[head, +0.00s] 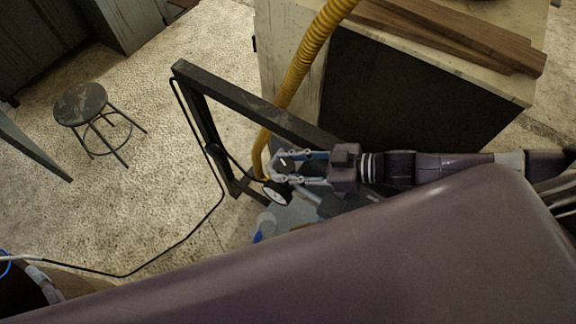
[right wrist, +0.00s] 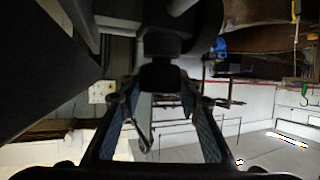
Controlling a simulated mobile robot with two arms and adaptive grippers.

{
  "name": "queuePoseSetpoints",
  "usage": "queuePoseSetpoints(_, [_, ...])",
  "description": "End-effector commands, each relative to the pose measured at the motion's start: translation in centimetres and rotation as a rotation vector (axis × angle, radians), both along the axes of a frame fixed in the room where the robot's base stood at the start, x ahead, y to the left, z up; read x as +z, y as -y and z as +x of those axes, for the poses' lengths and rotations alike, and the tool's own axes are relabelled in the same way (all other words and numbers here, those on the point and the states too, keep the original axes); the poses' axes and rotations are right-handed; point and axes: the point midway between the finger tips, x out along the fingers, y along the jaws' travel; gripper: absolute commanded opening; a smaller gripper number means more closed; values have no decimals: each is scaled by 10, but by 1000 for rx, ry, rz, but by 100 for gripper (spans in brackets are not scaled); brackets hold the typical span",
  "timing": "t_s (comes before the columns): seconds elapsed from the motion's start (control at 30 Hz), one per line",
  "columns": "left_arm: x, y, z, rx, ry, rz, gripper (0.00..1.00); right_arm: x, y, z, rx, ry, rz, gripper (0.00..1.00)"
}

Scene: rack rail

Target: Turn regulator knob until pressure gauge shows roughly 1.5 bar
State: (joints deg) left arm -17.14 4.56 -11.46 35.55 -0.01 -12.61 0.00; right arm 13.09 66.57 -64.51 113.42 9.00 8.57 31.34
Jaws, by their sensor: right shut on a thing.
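My right gripper (head: 280,168) reaches in from the right in the head view, its blue-padded fingers closed around the regulator knob at the rail. The dark knob (right wrist: 160,77) shows between the fingers in the right wrist view; in the head view it is mostly hidden by them. The pressure gauge (head: 275,194), a small white dial with a dark rim, sits just below the fingertips. Its needle is too small to read. My left gripper is not in view.
A dark metal frame (head: 240,105) stands behind the gripper. A yellow corrugated hose (head: 304,60) runs down beside it to the regulator area. A black cable (head: 205,215) trails left. A round stool (head: 80,103) stands on open floor at left; a wooden-topped cabinet (head: 420,110) is behind my arm.

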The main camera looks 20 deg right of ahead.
Motion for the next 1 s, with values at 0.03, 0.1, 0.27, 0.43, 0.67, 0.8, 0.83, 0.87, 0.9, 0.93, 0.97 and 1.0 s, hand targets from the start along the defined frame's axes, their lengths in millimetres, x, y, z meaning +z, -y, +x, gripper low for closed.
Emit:
queuePoseSetpoints(0.03, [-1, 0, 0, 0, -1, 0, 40, 0, -1, 0, 3, 1, 0, 7])
queuePoseSetpoints(0.1, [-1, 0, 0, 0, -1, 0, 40, 0, -1, 0, 4, 1, 1, 7])
queuePoseSetpoints(0.27, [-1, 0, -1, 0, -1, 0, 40, 0, -1, 0, 6, 0, 2, 7])
queuePoseSetpoints(0.43, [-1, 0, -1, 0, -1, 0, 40, 0, -2, 0, 7, 0, 3, 7])
queuePoseSetpoints(0.67, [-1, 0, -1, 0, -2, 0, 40, 0, -1, -1, 6, -1, 2, 50])
queuePoseSetpoints(0.8, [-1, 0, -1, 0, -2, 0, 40, 0, -1, -1, 6, -1, 2, 50])
queuePoseSetpoints(0.83, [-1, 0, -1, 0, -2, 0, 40, 0, -1, -1, 6, -1, 2, 50])
queuePoseSetpoints(0.87, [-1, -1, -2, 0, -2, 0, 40, 0, -1, -1, 6, -1, 2, 50])
queuePoseSetpoints(0.9, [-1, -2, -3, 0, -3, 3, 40, 0, -1, -1, 6, -1, 2, 50])
queuePoseSetpoints(0.93, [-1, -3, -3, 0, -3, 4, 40, 1, -1, 0, 6, -1, 2, 50])
queuePoseSetpoints(0.97, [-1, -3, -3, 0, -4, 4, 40, 2, -1, 0, 6, -1, 2, 50])
queuePoseSetpoints(1.0, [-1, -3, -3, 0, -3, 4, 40, 4, -1, 0, 6, 0, 1, 50])
